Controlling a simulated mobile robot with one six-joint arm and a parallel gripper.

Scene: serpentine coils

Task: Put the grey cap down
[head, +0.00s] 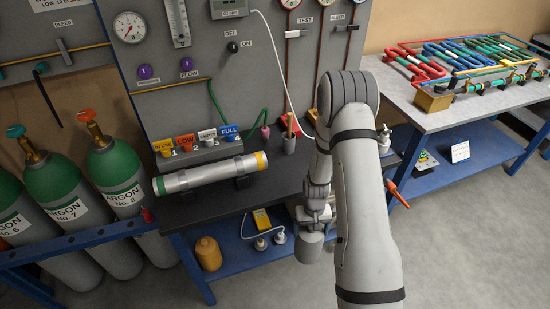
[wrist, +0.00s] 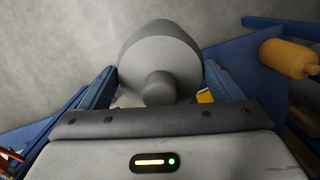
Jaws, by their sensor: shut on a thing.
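The grey cap (head: 308,247) hangs below my gripper (head: 314,213) in the head view, in front of the dark bench top's (head: 208,207) front edge. In the wrist view the same cap (wrist: 158,45) is a smooth grey dome with a rounded knob toward me. My gripper (wrist: 159,82) is shut on it, with one blue finger at each side. Nothing shows directly under the cap but the floor and lower shelf area; its height above them cannot be told. My arm hides part of the bench to the right.
A silver cylinder (head: 208,176) with green and yellow bands lies in cradles on the bench. Status tags (head: 200,137) stand behind it. Green argon bottles (head: 118,165) stand at left. A blue lower shelf (head: 228,253) holds a yellow bottle (head: 208,253). Coloured coils (head: 470,55) lie on the right table.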

